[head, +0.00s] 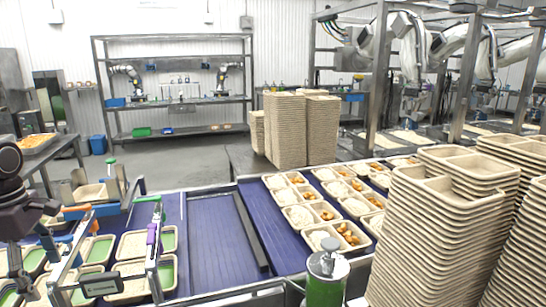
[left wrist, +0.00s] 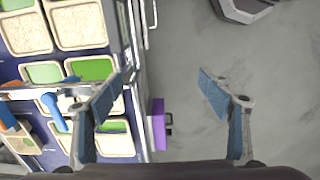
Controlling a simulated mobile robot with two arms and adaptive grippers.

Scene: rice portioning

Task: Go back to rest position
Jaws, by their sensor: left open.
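My left gripper (left wrist: 163,86) is open and empty in the left wrist view, its two blue-padded fingers spread apart. Grey floor shows between and beyond the fingers, with a tray-covered surface to the left. In the head view my dark left arm comes in at the left edge, over the near left trays. My right gripper does not show in either view.
A blue conveyor (head: 222,237) runs across the front. Two-part trays (head: 132,243) with green sections stand at left; trays with rice and orange food (head: 299,217) stand at right. Tall tray stacks (head: 430,240) fill the right front. A green-filled container (head: 325,284) stands at front.

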